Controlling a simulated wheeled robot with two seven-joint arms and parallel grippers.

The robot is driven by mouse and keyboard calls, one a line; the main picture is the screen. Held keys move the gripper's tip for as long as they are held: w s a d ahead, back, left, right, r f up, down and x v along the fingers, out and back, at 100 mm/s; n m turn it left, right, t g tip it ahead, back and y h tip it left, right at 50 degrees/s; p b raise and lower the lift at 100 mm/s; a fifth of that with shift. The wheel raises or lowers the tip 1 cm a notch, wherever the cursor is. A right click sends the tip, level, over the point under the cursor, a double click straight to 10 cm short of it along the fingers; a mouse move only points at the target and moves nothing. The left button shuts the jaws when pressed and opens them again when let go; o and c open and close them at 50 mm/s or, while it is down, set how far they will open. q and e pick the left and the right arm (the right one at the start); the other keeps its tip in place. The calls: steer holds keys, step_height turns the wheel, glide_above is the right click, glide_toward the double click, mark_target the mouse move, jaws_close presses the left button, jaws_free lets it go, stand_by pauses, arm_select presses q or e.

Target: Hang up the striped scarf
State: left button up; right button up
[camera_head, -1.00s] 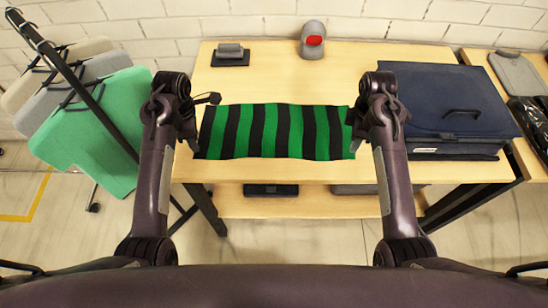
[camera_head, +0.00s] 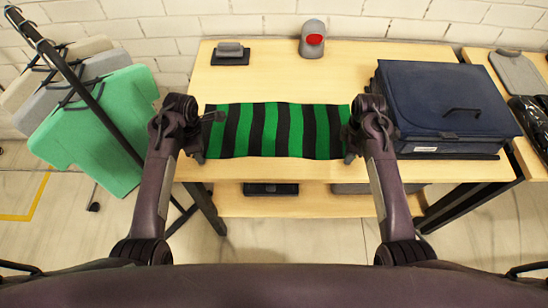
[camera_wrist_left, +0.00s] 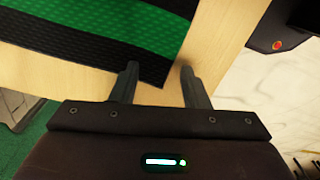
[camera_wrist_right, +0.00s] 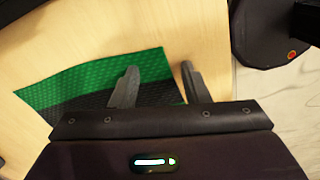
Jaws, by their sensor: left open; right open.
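The green and black striped scarf (camera_head: 275,131) lies flat on the wooden table. My left gripper (camera_head: 203,150) is at its left end and my right gripper (camera_head: 352,150) is at its right end. In the left wrist view the open left fingers (camera_wrist_left: 158,84) straddle the corner area of the scarf (camera_wrist_left: 100,30), one over the dark stripe and one over bare wood. In the right wrist view the open right fingers (camera_wrist_right: 158,84) are likewise around the scarf's edge (camera_wrist_right: 90,85). Neither gripper holds anything.
A clothes rack (camera_head: 75,82) with grey and green garments (camera_head: 100,130) on hangers stands at left. A navy box (camera_head: 440,100) sits close to my right arm. A grey device with a red face (camera_head: 313,40) and a small dark stand (camera_head: 230,55) are at the back of the table (camera_head: 370,55).

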arm_select(q)
steer(key=shift+c, duration=0.4)
arm_select(e)
steer(key=shift+c, duration=0.4)
arm_select(q)
steer(key=shift+s, duration=0.1)
jaws_close()
arm_select(e)
steer(key=shift+f, duration=0.1)
jaws_close()
steer(key=shift+s, duration=0.1)
arm_select(q)
steer(key=shift+r, duration=0.1)
